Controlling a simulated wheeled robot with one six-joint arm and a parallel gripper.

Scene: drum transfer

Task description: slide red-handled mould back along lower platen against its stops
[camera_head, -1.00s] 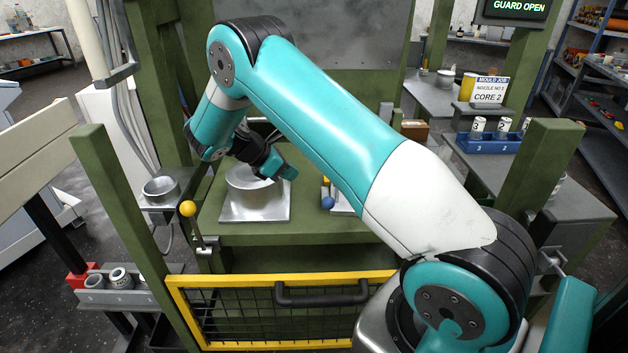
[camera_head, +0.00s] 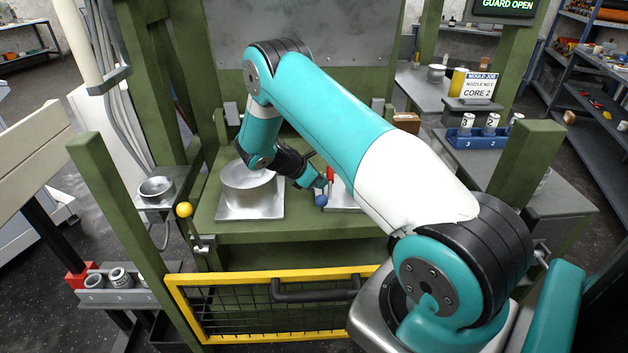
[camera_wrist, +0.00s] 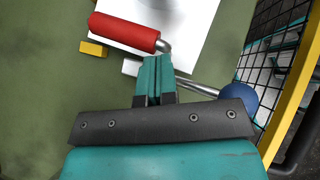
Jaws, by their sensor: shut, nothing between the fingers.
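The red handle (camera_head: 330,173) shows just beyond my gripper in the head view. In the wrist view the red handle (camera_wrist: 123,32) lies across the top, beside a bright flat plate (camera_wrist: 190,38). In the head view my arm covers most of this plate (camera_head: 341,203). My gripper (camera_head: 321,183) is shut and empty over the green lower platen (camera_head: 290,228). In the wrist view the closed fingertips (camera_wrist: 155,62) are close to the handle's right end; I cannot tell whether they touch it.
A blue ball (camera_wrist: 235,98) on a metal rod is just right of the fingers. A yellow block (camera_wrist: 93,48) lies by the handle. A round metal mould (camera_head: 249,188) on a square base stands left on the platen. The yellow mesh guard (camera_head: 270,310) runs along the front.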

